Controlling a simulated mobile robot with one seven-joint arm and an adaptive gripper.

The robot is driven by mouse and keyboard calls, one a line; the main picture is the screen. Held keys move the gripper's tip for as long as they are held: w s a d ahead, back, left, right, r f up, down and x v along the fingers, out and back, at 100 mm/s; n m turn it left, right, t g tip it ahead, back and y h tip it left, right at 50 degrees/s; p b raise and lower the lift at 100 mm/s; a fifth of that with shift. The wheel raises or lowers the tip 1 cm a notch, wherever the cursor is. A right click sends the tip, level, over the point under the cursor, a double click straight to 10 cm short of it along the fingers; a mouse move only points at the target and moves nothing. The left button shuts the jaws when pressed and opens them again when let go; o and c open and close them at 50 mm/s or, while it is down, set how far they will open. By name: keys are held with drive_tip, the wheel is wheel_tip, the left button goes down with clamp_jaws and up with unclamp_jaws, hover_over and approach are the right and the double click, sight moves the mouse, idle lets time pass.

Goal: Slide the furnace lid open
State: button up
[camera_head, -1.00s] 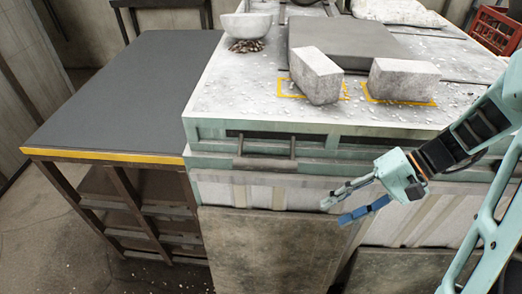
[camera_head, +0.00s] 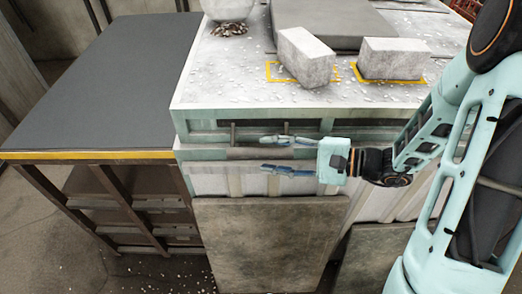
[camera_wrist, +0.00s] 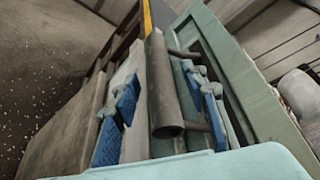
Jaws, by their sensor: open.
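The furnace (camera_head: 260,118) is a pale, teal-edged block with a dark slot along its upper front. A grey bar handle (camera_head: 240,153) stands off this front on two rods; in the wrist view the handle (camera_wrist: 162,100) is a round tube. My gripper (camera_head: 268,154) is open, with one blue-padded finger above the bar and one below. In the wrist view the bar runs between the fingers of my gripper (camera_wrist: 163,78), with gaps visible on both sides. The fingers partly hide the bar's right part and a rod in the head view. I cannot tell the lid's exact outline.
Two concrete blocks (camera_head: 306,58) (camera_head: 392,58) stand on yellow-marked spots on top, before a dark slab (camera_head: 335,22). A bowl (camera_head: 229,8) sits above a pebble pile at the back left. A dark, yellow-edged table (camera_head: 90,85) adjoins the left side.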

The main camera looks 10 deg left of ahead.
sight(261, 153)
drive_tip(key=shift+x, duration=1.55)
drive_tip(key=shift+c, duration=0.3)
clamp_jaws()
